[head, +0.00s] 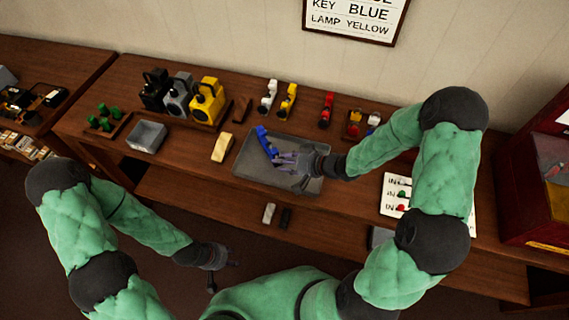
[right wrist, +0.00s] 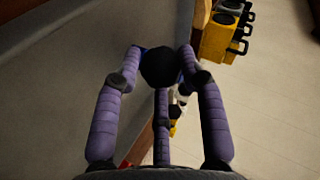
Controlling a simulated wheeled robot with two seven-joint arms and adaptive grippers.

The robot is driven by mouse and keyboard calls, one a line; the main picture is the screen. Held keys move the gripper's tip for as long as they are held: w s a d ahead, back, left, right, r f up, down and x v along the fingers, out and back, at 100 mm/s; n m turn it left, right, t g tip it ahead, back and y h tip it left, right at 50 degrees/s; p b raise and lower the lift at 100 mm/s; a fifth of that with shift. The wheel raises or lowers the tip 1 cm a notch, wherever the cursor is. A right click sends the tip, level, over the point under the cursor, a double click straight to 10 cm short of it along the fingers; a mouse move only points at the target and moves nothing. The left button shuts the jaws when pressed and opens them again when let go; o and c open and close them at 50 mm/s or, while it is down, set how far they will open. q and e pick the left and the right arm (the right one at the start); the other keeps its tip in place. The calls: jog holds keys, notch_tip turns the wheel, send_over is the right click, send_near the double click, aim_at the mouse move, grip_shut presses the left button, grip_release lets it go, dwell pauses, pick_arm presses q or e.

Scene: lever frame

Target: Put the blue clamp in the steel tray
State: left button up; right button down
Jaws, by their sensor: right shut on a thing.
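The blue clamp (head: 264,140) is over the left part of the steel tray (head: 254,176) in the head view. Its upper end reaches the tray's back rim; I cannot tell if it touches the tray. My right gripper (head: 284,159) reaches in over the tray from the right and is shut on the clamp's lower end. In the right wrist view its purple fingers (right wrist: 160,62) close around a dark round part, with a little blue behind it. My left gripper (head: 222,275) hangs empty in front of the bench, its fingers apart.
Black, grey and yellow padlock-like blocks (head: 207,101) stand at the back left. A small grey bin (head: 147,136) and a yellow block (head: 222,148) lie left of the tray. White, yellow and red clamps (head: 326,110) stand behind it. A red cabinet (head: 520,190) is at the far right.

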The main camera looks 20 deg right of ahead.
jog(key=shift+r, duration=0.1)
jog(key=c, duration=0.7)
grip_release()
jog(key=shift+c, duration=0.2)
jog(key=shift+s+d+r, duration=0.1)
jog(key=shift+d, duration=0.05)
jog(key=p+v, duration=0.4)
jog(key=v, duration=0.7)
jog(key=shift+s+d, duration=0.15)
jog(key=shift+s, duration=0.1)
